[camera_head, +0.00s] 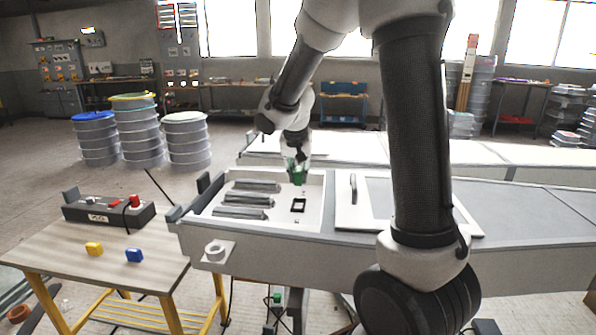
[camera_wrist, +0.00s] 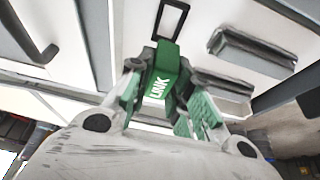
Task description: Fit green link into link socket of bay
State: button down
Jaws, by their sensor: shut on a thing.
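My gripper (camera_head: 297,168) is shut on the green link (camera_head: 297,179) and holds it above the open bay (camera_head: 313,209). In the wrist view the green link (camera_wrist: 165,72), marked "LINK", sits between the green-padded fingers of my gripper (camera_wrist: 160,85). The link socket (camera_head: 298,205) is a black rectangular frame on the white floor of the bay, below the link in the head view. In the wrist view the socket (camera_wrist: 172,20) shows just beyond the link's end. The link appears apart from the socket, though the exact gap is hard to tell.
Several grey ribbed bars (camera_head: 245,199) lie in the left part of the bay. A white lid panel (camera_head: 352,212) with a dark handle lies to the right.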

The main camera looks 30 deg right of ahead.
aim_at(298, 185)
jog(key=shift+f, duration=0.1)
jog(key=shift+s+a+f, duration=0.1)
jog(key=shift+f, duration=2.7)
jog(key=shift+f, duration=0.85)
jog(key=c, duration=1.2)
grip_release()
jog(key=shift+r, duration=0.1)
jog(key=v, duration=1.1)
jog(key=shift+r, duration=0.35)
jog(key=shift+s, duration=0.1)
